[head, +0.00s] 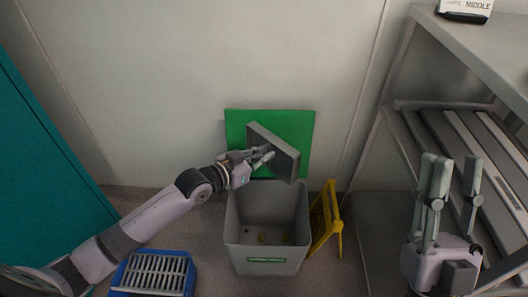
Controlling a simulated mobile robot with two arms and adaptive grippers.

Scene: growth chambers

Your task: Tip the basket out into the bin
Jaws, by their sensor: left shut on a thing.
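The basket (279,153) is a shallow grey box, held steeply tilted above the back of the bin. My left gripper (264,156) is shut on its left side. The basket's inside is hard to make out from here. The grey bin (267,252) stands open on the floor below, with a green label on its front. A few small yellow-green bits (272,238) lie at its bottom. My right gripper (452,163) is open and empty at the right, fingers pointing up, in front of the rack and well apart from the bin.
A green panel (236,127) is behind the basket at the wall. A yellow folding stand (328,222) is close to the bin's right. A blue crate with a grey slatted top (152,273) lies front left. A metal rack (400,105) fills the right, a teal cabinet (45,165) the left.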

